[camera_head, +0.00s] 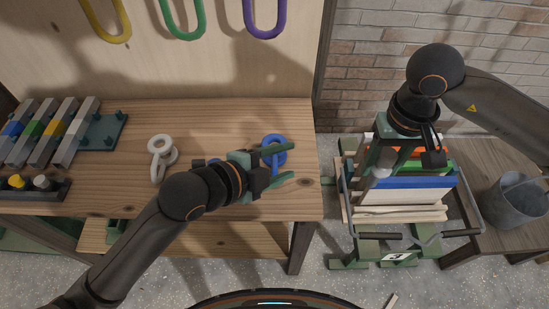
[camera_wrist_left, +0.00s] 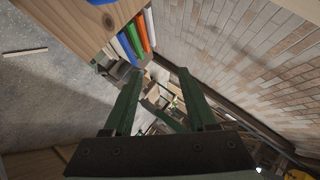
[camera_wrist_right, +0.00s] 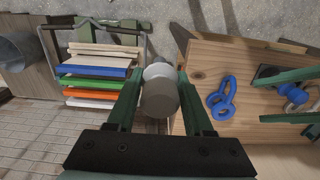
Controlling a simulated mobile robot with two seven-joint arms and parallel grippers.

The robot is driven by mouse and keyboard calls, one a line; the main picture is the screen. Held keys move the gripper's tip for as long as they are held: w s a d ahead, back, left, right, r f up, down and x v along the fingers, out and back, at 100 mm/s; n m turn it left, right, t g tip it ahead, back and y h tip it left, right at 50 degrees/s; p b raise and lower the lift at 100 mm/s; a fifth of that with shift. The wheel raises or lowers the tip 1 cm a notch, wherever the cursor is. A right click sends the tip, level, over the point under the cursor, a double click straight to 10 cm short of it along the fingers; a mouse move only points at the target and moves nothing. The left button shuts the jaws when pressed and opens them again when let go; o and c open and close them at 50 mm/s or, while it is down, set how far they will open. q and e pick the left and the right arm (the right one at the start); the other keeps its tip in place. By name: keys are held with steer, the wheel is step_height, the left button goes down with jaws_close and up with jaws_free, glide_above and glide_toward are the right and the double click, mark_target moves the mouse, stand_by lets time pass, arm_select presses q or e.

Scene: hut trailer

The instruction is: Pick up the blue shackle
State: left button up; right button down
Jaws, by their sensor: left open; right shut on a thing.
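The blue shackle (camera_head: 273,150) lies on the wooden workbench (camera_head: 225,120) near its right end. It also shows in the right wrist view (camera_wrist_right: 220,100), clear of the fingers there. My left gripper (camera_head: 287,163) is open and empty, above the bench, its fingers pointing right and partly covering the shackle in the head view. In the left wrist view (camera_wrist_left: 158,100) nothing is between its fingers. My right gripper (camera_head: 408,150) is shut on a grey-white cylinder (camera_wrist_right: 160,92), above the crate beside the bench.
A white shackle (camera_head: 161,158) lies left on the bench. A crate of coloured boards (camera_head: 405,195) stands right of the bench, with a metal bucket (camera_head: 512,200) beyond. Coloured hoops (camera_head: 182,18) hang on the back panel.

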mark_target(275, 165)
arm_select(q)
steer(key=w+f+m+y, duration=0.2)
steer(key=f+m+y, duration=0.1)
steer(key=f+m, duration=0.1)
steer(key=w+a+f+m+y, duration=0.1)
steer(key=w+f+m+y, duration=0.2)
steer(key=f+m, duration=0.1)
steer(key=w+f+m+t+y, duration=0.1)
steer(key=w+f+m+y, duration=0.1)
steer(key=m, duration=0.4)
steer(key=shift+w+a+f+y, duration=0.15)
steer(key=shift+f+y, duration=0.15)
steer(key=shift+f, duration=0.25)
steer(key=shift+a+f+y, duration=0.1)
steer(key=shift+f+y, duration=0.2)
steer(key=shift+f, duration=0.25)
jaws_close()
stand_by(0.7)
